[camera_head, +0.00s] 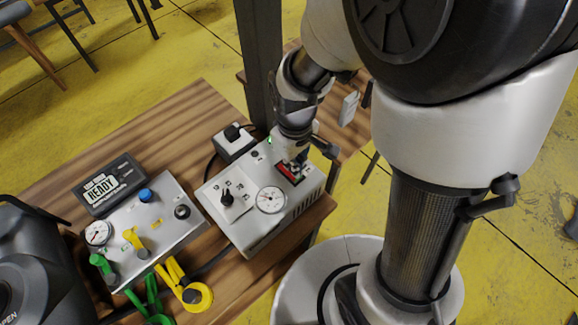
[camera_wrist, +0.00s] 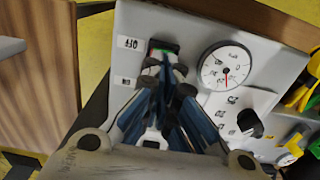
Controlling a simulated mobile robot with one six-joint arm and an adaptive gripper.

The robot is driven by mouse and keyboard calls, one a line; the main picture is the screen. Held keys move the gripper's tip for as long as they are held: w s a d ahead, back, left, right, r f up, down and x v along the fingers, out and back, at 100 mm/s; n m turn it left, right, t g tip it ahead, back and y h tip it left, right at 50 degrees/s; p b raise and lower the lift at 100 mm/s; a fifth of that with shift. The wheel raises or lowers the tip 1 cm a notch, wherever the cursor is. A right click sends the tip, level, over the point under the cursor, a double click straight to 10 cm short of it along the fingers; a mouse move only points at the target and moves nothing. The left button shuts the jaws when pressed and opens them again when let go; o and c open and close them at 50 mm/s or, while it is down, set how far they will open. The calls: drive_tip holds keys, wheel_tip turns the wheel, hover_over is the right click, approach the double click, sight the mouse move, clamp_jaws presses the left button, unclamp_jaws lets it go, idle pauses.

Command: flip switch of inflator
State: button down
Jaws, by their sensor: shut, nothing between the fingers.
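The inflator (camera_head: 245,222) is a pale box on the wooden table, with a round gauge (camera_head: 271,200) and a black dial (camera_head: 227,198). Its switch (camera_head: 288,172) shows red and black in the head view. In the wrist view the switch (camera_wrist: 162,46) shows a green edge near the OFF label (camera_wrist: 128,42); the ON label (camera_wrist: 122,81) is nearer my gripper. My gripper (camera_wrist: 165,68) is shut and empty, its blue-padded fingers right at the switch. They hide most of it, so I cannot tell its position or whether they touch it.
A grey valve box (camera_head: 150,222) with yellow and green hoses stands left of the inflator. A black READY display (camera_head: 108,187) sits behind it. A socket box with a black plug (camera_head: 234,132) stands behind the inflator. A dark post (camera_head: 258,70) rises near my arm.

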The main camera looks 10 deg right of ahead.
drive_tip(key=shift+f+b, duration=0.7)
drive_tip(key=shift+f, duration=0.2)
drive_tip(key=shift+r, duration=0.1)
idle(0.3)
wheel_tip(320, 180, up, 7)
drive_tip(key=p, duration=0.6)
idle(0.6)
drive_tip(key=s+d+r+m+t, duration=0.2)
drive_tip(key=s+r, duration=0.3)
drive_tip(key=r, duration=0.4)
drive_tip(key=s+d+r+m+t, duration=0.2)
drive_tip(key=s+d+r+m, duration=0.2)
drive_tip(key=r, duration=0.6)
drive_tip(key=shift+s+d+m+t, duration=0.35)
drive_tip(key=shift+s+d, duration=0.3)
drive_tip(key=shift+s, duration=0.45)
